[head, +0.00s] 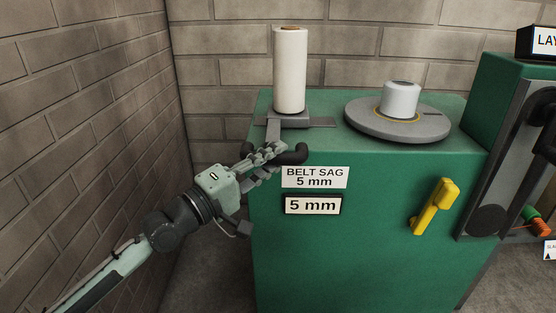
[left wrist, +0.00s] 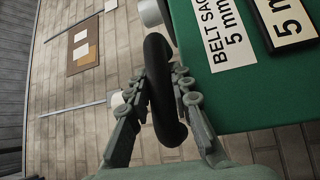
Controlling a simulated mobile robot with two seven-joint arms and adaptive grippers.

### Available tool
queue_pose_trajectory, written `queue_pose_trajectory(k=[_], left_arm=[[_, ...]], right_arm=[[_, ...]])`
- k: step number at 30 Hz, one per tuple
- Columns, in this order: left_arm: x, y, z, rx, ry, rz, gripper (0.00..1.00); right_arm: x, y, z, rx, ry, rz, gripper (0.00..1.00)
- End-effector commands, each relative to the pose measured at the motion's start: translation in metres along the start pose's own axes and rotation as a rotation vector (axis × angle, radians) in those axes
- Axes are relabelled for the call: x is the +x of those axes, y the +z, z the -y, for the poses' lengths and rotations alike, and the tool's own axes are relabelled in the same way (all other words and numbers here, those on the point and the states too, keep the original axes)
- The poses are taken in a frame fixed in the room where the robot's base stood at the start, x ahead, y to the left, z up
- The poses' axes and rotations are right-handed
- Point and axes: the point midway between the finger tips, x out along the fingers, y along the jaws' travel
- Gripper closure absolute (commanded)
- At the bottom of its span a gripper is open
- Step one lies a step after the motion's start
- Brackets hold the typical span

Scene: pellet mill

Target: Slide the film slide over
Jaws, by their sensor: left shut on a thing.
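The film slide's grey base (head: 289,121) sits on top of the green cabinet at its left end, on a flat grey rail (head: 325,122). A tall white film roll (head: 289,72) stands upright on it. A grey arm runs from the slide toward the cabinet's front edge, by a black handle (head: 295,156). My left gripper (head: 277,152) is at this handle, in front of the cabinet's upper left corner. In the left wrist view, the fingers (left wrist: 166,82) are shut on the curved black handle (left wrist: 158,60), one on each side. My right gripper is not in view.
A round grey turntable (head: 362,121) with a white cylinder (head: 400,98) stands right of the slide. Signs reading "BELT SAG 5 mm" (head: 315,177) and "5 mm" (head: 313,205) and a yellow lever (head: 432,208) are on the green cabinet (head: 375,250). A brick wall (head: 85,120) is close on the left.

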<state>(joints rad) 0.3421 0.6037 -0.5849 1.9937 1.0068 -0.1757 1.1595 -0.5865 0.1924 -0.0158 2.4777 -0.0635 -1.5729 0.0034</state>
Motion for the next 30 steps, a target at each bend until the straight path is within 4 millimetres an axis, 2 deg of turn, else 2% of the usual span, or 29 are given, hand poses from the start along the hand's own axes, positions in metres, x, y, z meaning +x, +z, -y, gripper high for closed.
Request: queue_pose_trajectory(k=[11, 12, 16, 25, 30], left_arm=[[-0.003, -0.004, 0.002, 0.002, -0.005, -0.005, 1.0], [-0.003, -0.004, 0.002, 0.002, -0.005, -0.005, 0.74], [-0.002, -0.003, 0.002, 0.001, -0.004, -0.004, 0.58], [-0.002, -0.002, 0.0, 0.001, -0.002, -0.002, 0.57], [0.001, -0.004, -0.018, -0.002, 0.003, -0.002, 0.57]], right_arm=[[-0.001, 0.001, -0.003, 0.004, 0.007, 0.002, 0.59], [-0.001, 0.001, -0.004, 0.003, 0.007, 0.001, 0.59], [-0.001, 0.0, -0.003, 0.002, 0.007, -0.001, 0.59], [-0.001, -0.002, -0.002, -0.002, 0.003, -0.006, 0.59], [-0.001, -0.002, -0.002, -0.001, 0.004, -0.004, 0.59]])
